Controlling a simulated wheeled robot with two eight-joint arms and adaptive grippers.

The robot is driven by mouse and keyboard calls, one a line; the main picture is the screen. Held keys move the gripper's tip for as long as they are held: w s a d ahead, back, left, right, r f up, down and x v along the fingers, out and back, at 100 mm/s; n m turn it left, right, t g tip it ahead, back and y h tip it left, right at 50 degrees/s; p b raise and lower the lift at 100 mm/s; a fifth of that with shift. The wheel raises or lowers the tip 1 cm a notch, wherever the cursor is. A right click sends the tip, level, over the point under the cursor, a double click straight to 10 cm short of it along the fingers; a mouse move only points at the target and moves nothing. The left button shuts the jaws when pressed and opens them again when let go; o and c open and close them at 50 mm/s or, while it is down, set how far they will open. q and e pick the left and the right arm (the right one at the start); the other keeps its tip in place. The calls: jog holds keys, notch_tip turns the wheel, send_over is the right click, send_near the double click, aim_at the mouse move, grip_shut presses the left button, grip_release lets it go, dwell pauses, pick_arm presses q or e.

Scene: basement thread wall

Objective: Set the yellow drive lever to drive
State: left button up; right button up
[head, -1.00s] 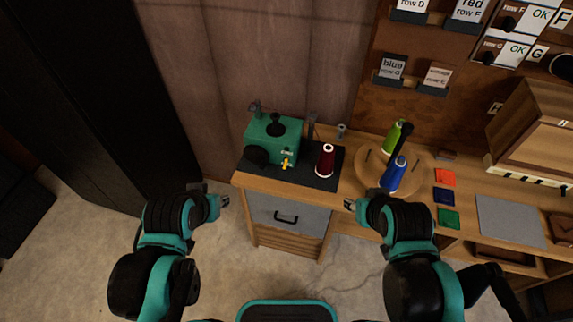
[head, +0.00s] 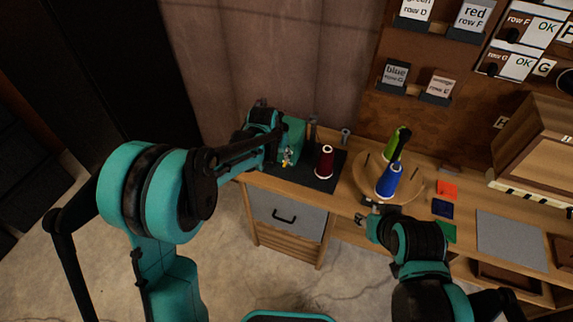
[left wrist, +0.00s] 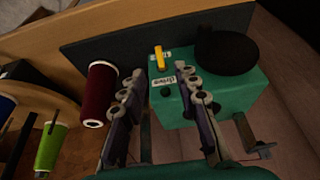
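The yellow drive lever (left wrist: 159,58) is on the front of a teal machine (left wrist: 238,88). A white label (left wrist: 163,81) reading "drive" is beside it, with another small label close by. In the head view the lever (head: 285,161) shows as a small yellow piece, and the arm hides much of the machine (head: 296,135). My left gripper (left wrist: 160,82) is open, its fingers apart on either side of the label, with the lever just beyond the tips. Nothing is held, and contact cannot be told. My right gripper (head: 368,212) is by the bench's front edge, its fingers too small to read.
A dark red thread cone (head: 324,161) stands on the dark mat (head: 322,184) right of the machine. Green (head: 391,147) and blue (head: 389,180) cones stand on a round wooden stand. A drawer (head: 287,213) is below the bench.

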aim_at(285, 163)
pick_arm(q)
jog(key=b+x, duration=0.2)
jog(key=x, duration=0.6)
jog(key=shift+w+d+f+b, duration=0.1)
jog(key=shift+f+b, duration=0.1)
jog(key=shift+b, duration=0.1)
grip_shut()
